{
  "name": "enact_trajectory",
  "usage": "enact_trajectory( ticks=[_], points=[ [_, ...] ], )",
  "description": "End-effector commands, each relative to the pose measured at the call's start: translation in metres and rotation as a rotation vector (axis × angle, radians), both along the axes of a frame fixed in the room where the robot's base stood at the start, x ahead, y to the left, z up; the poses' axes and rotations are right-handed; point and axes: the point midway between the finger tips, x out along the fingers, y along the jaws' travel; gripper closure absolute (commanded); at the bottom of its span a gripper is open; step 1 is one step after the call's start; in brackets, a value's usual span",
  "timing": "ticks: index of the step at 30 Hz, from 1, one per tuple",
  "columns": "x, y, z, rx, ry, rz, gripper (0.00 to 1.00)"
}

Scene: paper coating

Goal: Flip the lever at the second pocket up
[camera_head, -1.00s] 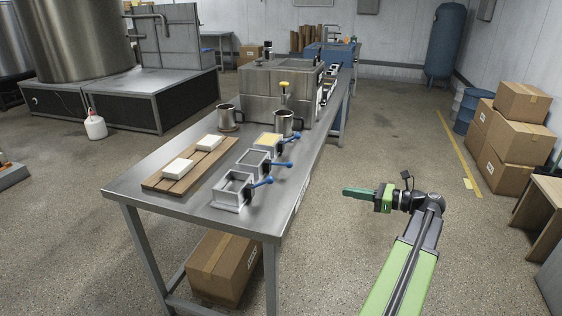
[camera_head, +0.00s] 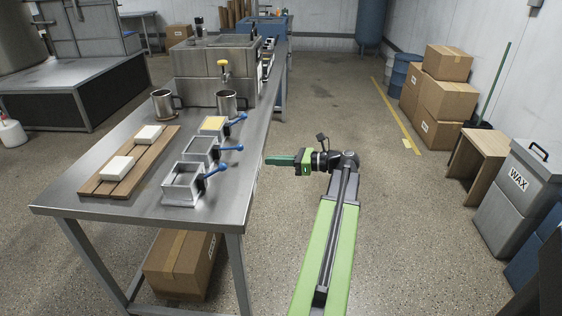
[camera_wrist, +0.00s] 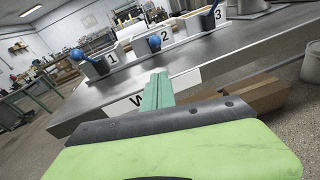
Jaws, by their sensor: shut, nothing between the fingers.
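Three small metal pockets stand in a row on the steel table. In the wrist view they carry the numbers 1, 2 and 3. The second pocket (camera_head: 199,150) is the middle one. Its lever (camera_head: 236,148) has a blue ball end and sticks out toward my side; the ball also shows in the wrist view (camera_wrist: 154,43), in front of the block marked 2. My gripper (camera_head: 267,160) is shut and empty, with green fingers pointing at the table, just off its right edge. In the wrist view its fingertips (camera_wrist: 157,77) are below the second lever and apart from it.
The near lever (camera_head: 219,168) and far lever (camera_head: 239,118) flank the second one. The far pocket (camera_head: 213,125) holds something yellow. Two metal mugs (camera_head: 163,103) and a wooden board (camera_head: 108,182) with white blocks share the table (camera_head: 240,195). Floor right of the table is open.

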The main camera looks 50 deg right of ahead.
Motion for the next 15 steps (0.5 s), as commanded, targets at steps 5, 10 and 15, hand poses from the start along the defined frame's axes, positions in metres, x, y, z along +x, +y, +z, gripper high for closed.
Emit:
enact_trajectory(
  ticks=[5,10,15],
  points=[
    [0.036,0.017,-0.006,0.000,0.000,0.003,1.00],
    [0.058,0.023,0.015,0.000,0.000,0.000,1.00],
    [0.068,0.027,0.020,0.001,0.000,0.001,1.00]
  ],
)
